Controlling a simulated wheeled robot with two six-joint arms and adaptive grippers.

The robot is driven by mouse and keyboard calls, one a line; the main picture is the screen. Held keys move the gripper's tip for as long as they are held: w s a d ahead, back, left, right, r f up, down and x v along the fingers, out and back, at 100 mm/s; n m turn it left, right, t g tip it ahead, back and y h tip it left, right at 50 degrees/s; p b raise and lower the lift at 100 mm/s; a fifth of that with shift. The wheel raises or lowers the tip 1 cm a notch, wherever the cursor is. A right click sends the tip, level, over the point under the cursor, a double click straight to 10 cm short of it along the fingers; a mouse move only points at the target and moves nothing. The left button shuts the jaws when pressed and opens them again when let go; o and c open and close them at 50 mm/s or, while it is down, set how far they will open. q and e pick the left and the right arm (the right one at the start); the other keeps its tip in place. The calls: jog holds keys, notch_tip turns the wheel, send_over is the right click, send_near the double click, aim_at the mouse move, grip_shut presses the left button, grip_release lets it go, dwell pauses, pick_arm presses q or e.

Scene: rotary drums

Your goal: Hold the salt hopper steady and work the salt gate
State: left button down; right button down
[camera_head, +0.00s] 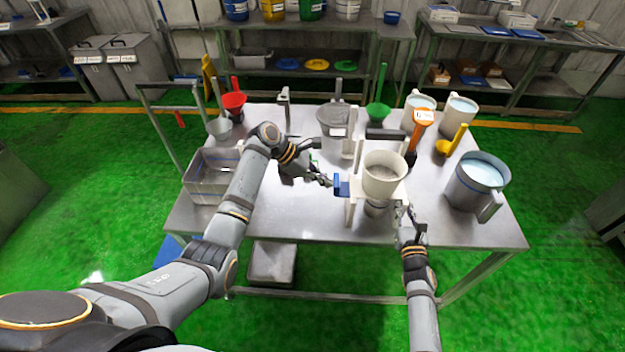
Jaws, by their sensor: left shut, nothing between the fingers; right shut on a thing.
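The salt hopper (383,182) is a cream, round, open-topped vessel with grainy pale contents, upright on a pale stand toward the table's front. The salt gate (341,187) shows as a blue tab on the hopper's left side. My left gripper (325,181) is shut and empty just left of the blue tab; I cannot tell whether it touches it. My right gripper (402,209) is shut at the hopper's lower right side, apparently on part of the hopper or its stand; the exact grip is too small to see. A small grey vessel (376,209) under the hopper is partly hidden.
A similar grey hopper (333,120) stands behind. An orange-topped tool (422,118) is close to the right. A large jug (477,184) stands at the right, and a metal bin (206,190) at the left. The table's (295,221) front left part is clear.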

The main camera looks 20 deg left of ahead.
pick_arm(q)
jog(key=shift+d, duration=0.2)
pick_arm(e)
jog(key=shift+s+f, duration=0.15)
jog(key=shift+f, duration=0.3)
pick_arm(q)
jog(key=a+f+v, duration=0.2)
jog(key=v, duration=1.1)
jog(key=shift+s, duration=0.35)
jog(key=shift+a, duration=0.1)
pick_arm(e)
jog(key=c, duration=1.5)
grip_release()
jog(key=shift+c, duration=0.2)
jog(key=o, duration=0.4)
jog(key=shift+w, duration=0.2)
jog(key=shift+o, duration=1)
jog(key=shift+r, duration=0.15)
pick_arm(q)
jog(key=shift+w+f, duration=0.1)
pick_arm(e)
jog(key=shift+r, duration=0.1)
